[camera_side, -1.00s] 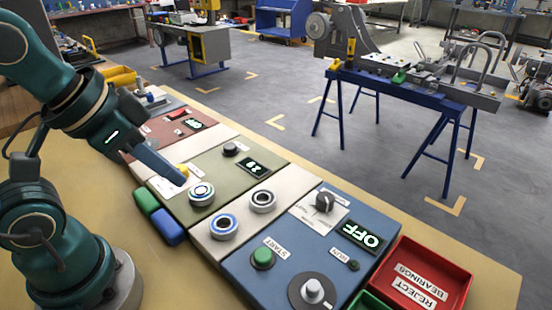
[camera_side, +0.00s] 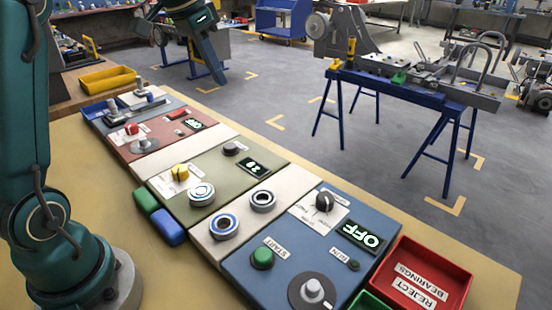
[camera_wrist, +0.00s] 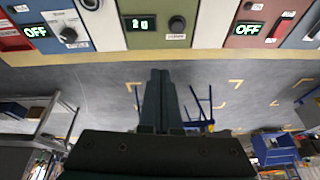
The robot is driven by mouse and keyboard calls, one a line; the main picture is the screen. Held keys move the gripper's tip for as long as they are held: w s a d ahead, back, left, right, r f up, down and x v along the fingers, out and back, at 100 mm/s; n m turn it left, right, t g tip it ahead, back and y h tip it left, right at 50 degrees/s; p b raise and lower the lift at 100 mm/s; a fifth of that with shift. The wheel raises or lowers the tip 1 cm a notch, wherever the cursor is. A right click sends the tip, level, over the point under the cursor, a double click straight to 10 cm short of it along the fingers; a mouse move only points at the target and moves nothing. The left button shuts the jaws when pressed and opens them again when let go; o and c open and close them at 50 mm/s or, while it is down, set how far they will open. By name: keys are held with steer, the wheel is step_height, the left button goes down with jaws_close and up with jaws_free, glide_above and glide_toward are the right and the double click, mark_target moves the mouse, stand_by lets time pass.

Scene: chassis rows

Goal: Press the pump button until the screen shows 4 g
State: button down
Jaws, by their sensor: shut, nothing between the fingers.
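The olive panel (camera_side: 188,216) carries a small screen (camera_side: 253,167) reading 2 with a small g-like character after it; it also shows in the wrist view (camera_wrist: 140,24). A black round button (camera_side: 230,149) sits beside that screen, and in the wrist view (camera_wrist: 177,24) it has a label too small to read. I take it for the pump button. My gripper (camera_side: 221,80) is shut and empty, raised high past the panels' far edge in the side view. In the wrist view its fingertips (camera_wrist: 160,72) lie below the button, apart from it.
A red reject tray (camera_side: 425,273) stands at the right. Space above the panels is clear.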

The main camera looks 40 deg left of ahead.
steer(key=a+f+n, duration=0.1)
steer(key=a+f, duration=0.3)
steer(key=shift+w+a+g, duration=0.3)
steer(key=shift+w+g, duration=0.05)
steer(key=shift+g, duration=0.05)
glide_toward(230, 146)
steer(key=x, duration=0.5)
steer(key=shift+w, duration=0.3)
steer(key=shift+a+f, duration=0.1)
steer(key=shift+f, duration=0.65)
